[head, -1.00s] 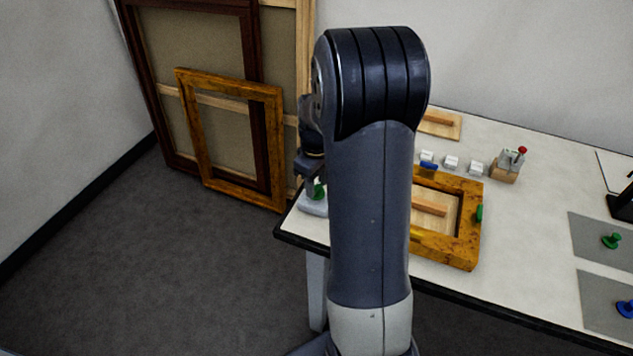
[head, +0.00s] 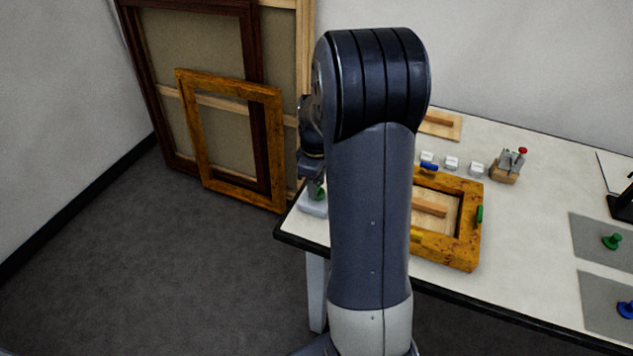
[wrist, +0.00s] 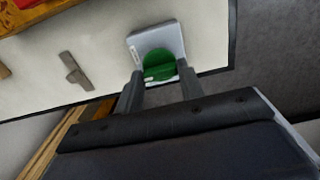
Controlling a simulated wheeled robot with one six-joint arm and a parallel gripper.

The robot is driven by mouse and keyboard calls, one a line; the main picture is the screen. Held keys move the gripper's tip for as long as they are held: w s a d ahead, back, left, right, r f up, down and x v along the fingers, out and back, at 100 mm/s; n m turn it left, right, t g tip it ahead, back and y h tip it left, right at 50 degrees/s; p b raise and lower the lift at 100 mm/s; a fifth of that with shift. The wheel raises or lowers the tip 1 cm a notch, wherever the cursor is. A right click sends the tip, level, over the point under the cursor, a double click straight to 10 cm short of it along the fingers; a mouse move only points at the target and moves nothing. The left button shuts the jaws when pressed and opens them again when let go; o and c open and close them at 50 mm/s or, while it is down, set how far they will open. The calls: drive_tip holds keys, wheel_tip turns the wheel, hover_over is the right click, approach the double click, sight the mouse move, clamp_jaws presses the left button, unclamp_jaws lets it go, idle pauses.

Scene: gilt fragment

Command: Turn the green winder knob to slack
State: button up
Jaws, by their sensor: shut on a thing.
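The green winder knob (wrist: 160,66) sits on a pale grey winder block (wrist: 172,36) near the table's edge. In the wrist view my gripper (wrist: 160,82) has one finger on each side of the knob and is shut on it. Small white marks show on the block and by the knob's near edge, too small to read. In the head view the knob (head: 319,194) shows as a small green patch beside my arm, above its block (head: 312,207). My arm hides much of this area.
A gilt frame (head: 462,252) lies on the table (head: 535,235) right of my arm. Several white blocks and a small clamp-like stand (head: 508,167) are behind it. Grey mats (head: 590,232) hold a green and a blue knob. Other frames (head: 190,130) lean on the wall.

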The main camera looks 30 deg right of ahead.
drive_tip(key=o, duration=1)
wheel_tip(320, 180, up, 11)
drive_tip(key=shift+f, duration=0.1)
wheel_tip(320, 180, down, 11)
drive_tip(key=shift+m, duration=0.3)
idle(0.4)
drive_tip(key=shift+r, duration=0.2)
